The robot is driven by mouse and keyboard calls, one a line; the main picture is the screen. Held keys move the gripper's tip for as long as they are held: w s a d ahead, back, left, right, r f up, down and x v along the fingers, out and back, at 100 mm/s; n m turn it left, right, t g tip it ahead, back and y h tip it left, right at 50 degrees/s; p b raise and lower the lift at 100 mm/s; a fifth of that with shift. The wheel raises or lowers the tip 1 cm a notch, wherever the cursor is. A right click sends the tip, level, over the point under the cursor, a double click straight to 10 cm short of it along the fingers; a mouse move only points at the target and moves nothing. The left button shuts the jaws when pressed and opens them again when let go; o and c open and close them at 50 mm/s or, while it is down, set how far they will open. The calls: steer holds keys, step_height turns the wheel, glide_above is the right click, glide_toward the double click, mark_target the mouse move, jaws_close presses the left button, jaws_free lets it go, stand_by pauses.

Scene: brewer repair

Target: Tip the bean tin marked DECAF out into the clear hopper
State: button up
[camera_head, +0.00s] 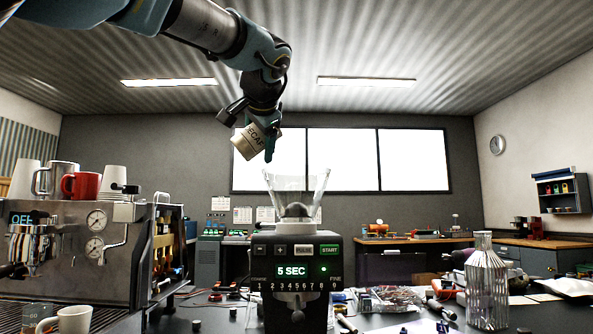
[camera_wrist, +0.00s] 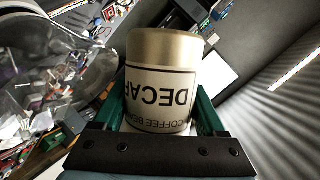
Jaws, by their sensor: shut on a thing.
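The DECAF tin (camera_head: 250,139) is held tilted above and slightly left of the clear hopper (camera_head: 318,182) in the head view. My gripper (camera_head: 262,128) is shut around it. In the wrist view the tin (camera_wrist: 161,85) stands between the green fingers of my gripper (camera_wrist: 162,100), with its label DECAF and COFFEE BE... upside down and its brass-coloured end away from me. The hopper sits on a black grinder (camera_head: 296,262) with a 5 SEC display. A dark rounded shape shows low in the hopper. I see no beans falling.
An espresso machine (camera_head: 75,245) with cups and a red mug (camera_head: 81,185) on top stands at the left. A ribbed glass bottle (camera_head: 487,285) stands at the right. Tools and small parts clutter the bench around the grinder.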

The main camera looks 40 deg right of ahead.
steer(key=shift+f, duration=0.1)
stand_by(0.3)
steer(key=shift+r+m+t+y+p, duration=0.4)
steer(key=shift+m+y+p, duration=0.1)
steer(key=shift+m+p, duration=0.4)
steer(key=shift+f+m+t+y, duration=0.3)
steer(key=shift+f+m, duration=0.1)
steer(key=shift+m, duration=0.1)
stand_by(0.9)
steer(key=shift+s+d+r+m+t+y+p, duration=0.3)
steer(key=shift+s+d+r+m+p, duration=0.15)
steer(key=shift+d+m, duration=0.2)
stand_by(0.4)
steer(key=shift+s+d+f+m+t+b, duration=0.1)
steer(key=shift+f+m+t+b, duration=0.3)
steer(key=shift+f+m, duration=0.15)
stand_by(0.6)
steer(key=shift+s+d+r+m+y+p, duration=0.1)
steer(key=shift+d+r+m+y+p, duration=0.15)
steer(key=shift+r+m+y, duration=0.35)
stand_by(0.5)
steer(key=shift+s+d+f+m+t+b, duration=0.1)
steer(key=shift+f+m+t+b, duration=0.3)
steer(key=shift+f+m+t, duration=0.25)
stand_by(0.4)
steer(key=shift+s+d+r+m+t, duration=0.15)
steer(key=shift+d+r+m+t, duration=0.1)
steer(key=shift+m, duration=0.3)
stand_by(0.4)
